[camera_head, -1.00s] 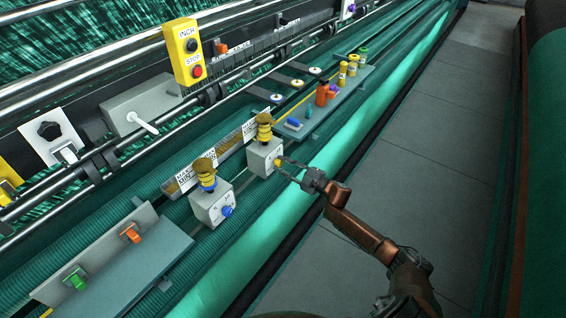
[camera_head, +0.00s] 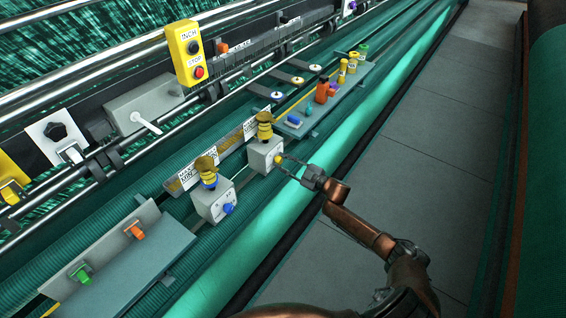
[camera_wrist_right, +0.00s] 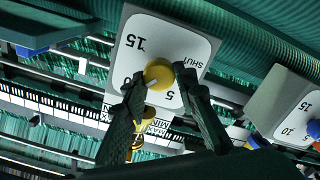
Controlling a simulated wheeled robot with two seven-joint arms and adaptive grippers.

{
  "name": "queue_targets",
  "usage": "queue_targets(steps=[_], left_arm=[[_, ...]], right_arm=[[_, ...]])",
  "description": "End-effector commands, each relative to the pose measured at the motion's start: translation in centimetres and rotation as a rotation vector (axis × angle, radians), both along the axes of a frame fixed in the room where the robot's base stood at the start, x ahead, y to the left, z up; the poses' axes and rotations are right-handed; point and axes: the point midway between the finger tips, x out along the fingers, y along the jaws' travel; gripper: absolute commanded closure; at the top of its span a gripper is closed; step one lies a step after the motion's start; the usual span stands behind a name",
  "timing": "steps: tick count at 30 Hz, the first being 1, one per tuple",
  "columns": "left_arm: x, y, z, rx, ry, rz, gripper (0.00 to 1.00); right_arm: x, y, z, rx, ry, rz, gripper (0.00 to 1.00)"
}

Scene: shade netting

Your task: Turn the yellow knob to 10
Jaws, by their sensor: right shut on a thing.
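The yellow knob (camera_head: 278,160) sits on the front of a grey box (camera_head: 262,163) with a yellow spool-like part on top. In the right wrist view the yellow knob (camera_wrist_right: 160,74) is at the centre of a white dial plate (camera_wrist_right: 160,38) marked SHUT, 5, 15 and a partly hidden number. My right gripper (camera_head: 285,162) reaches the knob from the right. In the right wrist view my right gripper (camera_wrist_right: 158,88) has one finger on each side of the knob, shut on it. The fingers hide part of the dial. My left gripper is not in view.
A second grey box (camera_head: 212,205) with a blue knob (camera_head: 228,208) stands to the left. A shelf with a green switch (camera_head: 82,277) and an orange switch (camera_head: 137,232) is at the lower left. A shelf of small coloured items (camera_head: 322,90) lies beyond. The grey floor is clear.

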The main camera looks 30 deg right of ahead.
Motion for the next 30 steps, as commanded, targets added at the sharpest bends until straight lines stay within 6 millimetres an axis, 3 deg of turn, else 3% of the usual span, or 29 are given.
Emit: queue_targets(steps=[4,5,12,23,30], left_arm=[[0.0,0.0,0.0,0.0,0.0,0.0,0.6],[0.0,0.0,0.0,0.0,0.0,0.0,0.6],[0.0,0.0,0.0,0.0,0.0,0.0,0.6],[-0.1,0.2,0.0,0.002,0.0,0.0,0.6],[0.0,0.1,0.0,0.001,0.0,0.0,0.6]], right_arm=[[0.0,-0.1,-0.1,-0.001,0.002,-0.003,0.98],[0.0,-0.1,-0.1,-0.001,0.002,-0.002,0.72],[0.0,-0.1,-0.1,-0.002,0.001,-0.001,0.56],[-0.6,-0.3,-0.1,-0.002,0.001,-0.001,0.56],[-4.6,-1.9,-0.2,-0.003,0.004,-0.001,0.56]])
